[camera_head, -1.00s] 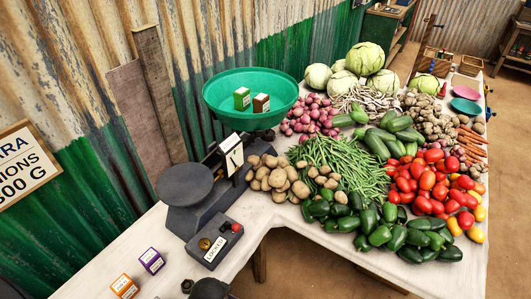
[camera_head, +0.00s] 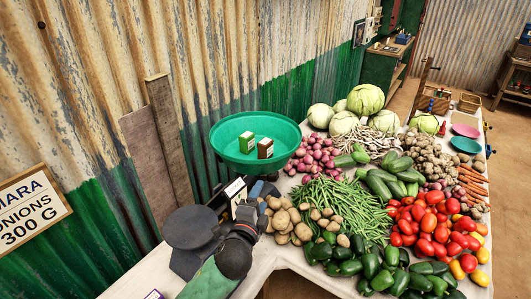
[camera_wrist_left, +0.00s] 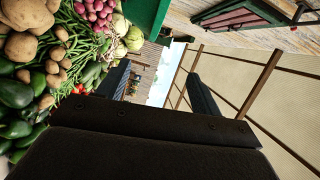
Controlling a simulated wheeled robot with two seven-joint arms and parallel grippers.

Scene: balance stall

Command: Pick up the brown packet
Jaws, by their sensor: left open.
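The brown packet (camera_head: 265,148) stands in the green pan (camera_head: 226,160) of the scale, right beside a green packet (camera_head: 247,142). My left gripper (camera_head: 264,189) is just below and in front of the pan, partly hidden by its own wrist and apart from the packet. In the left wrist view the fingers of the left gripper (camera_wrist_left: 160,88) stand wide apart with nothing between them. My right gripper is not in view.
The dark scale (camera_head: 192,228) is partly covered by my left arm. Potatoes (camera_head: 283,218), green beans (camera_head: 340,202) and red onions (camera_head: 318,155) lie close to the right of the gripper. Boards (camera_head: 168,140) lean on the corrugated wall behind. The air above the pan is clear.

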